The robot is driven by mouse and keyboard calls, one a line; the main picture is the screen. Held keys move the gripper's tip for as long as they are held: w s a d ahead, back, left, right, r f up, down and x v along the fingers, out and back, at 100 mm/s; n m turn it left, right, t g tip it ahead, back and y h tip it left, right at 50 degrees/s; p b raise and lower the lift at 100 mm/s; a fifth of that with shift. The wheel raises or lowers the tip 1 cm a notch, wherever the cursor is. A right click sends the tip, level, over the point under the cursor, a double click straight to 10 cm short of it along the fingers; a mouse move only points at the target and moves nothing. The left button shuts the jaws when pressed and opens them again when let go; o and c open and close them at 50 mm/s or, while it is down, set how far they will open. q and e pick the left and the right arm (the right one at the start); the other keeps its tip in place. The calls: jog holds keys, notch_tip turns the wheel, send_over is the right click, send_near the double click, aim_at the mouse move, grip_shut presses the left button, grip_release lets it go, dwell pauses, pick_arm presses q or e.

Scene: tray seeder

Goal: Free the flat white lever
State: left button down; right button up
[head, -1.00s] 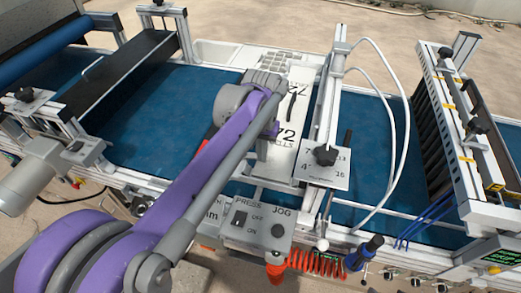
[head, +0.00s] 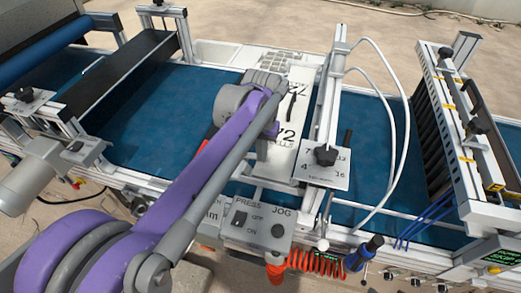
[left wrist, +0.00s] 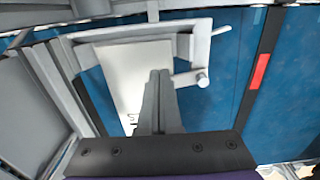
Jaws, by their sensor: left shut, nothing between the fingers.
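A flat pale lever (left wrist: 188,79) with a rounded end shows in the left wrist view, just right of my fingertips, at the edge of a white plate. I take it to be the flat white lever. My left gripper (left wrist: 160,74) is shut and empty over the plate, with its tips close beside the lever; I cannot tell if they touch. In the head view my left gripper (head: 262,152) hangs over the white plate (head: 285,155) marked 72, and my arm hides the lever there. My right gripper is not in view.
A blue belt (head: 160,110) runs on both sides of the plate. A grey post with a numbered plate (head: 318,172) and white hoses (head: 405,120) stand to the right. A PRESS/JOG switch box (head: 255,228) is in front. A bare pale rod (left wrist: 222,30) sticks out above the lever.

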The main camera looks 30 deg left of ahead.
pick_arm(q)
jog(key=shift+f, duration=0.25)
dwell(0.3)
jog(key=shift+f+b, duration=0.6)
jog(key=shift+f, duration=0.15)
jog(key=shift+w, duration=0.1)
